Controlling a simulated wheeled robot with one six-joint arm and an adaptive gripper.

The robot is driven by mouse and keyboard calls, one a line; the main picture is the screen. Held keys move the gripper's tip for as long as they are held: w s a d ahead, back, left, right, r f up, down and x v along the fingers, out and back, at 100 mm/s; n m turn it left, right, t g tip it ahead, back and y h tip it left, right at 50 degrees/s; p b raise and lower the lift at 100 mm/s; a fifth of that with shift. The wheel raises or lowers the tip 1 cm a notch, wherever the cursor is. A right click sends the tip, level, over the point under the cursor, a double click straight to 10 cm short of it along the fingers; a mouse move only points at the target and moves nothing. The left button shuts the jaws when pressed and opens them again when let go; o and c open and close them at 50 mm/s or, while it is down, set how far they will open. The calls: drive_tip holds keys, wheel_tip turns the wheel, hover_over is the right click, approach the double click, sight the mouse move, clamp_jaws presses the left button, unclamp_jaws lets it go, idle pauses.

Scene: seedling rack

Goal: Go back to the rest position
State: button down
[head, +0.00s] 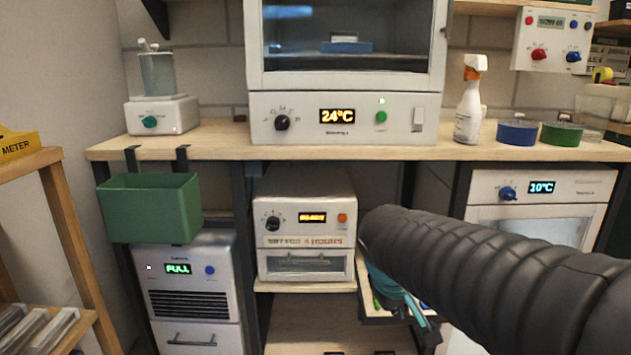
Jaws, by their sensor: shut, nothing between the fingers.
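My arm, in a black ribbed sleeve (500,275), reaches in from the right edge of the head view to the middle, in front of the bench. My gripper cannot be made out; the sleeve hides what lies behind it. Small dark parts show just below the sleeve, and I cannot tell whether they belong to the gripper. No rest position is marked in view.
A wooden bench (215,147) carries a 24°C cabinet (290,118), a stirrer (160,117), a spray bottle (468,105), a blue dish (517,133) and a green dish (562,136). A green bin (150,212) hangs at left. A small oven (305,225) and a 10°C unit (543,205) stand below.

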drive_tip(key=s+r+m+y+p, duration=0.1)
drive_tip(key=s+m+p, duration=0.1)
drive_tip(key=s, duration=0.5)
drive_tip(key=s+d+r+m+y+p, duration=0.1)
drive_tip(key=s+y+p, duration=0.1)
drive_tip(key=s, duration=0.6)
drive_tip(key=shift+s+r+m+t+p, duration=0.15)
drive_tip(key=shift+r+m+t+p, duration=0.15)
drive_tip(key=shift+m+t, duration=0.1)
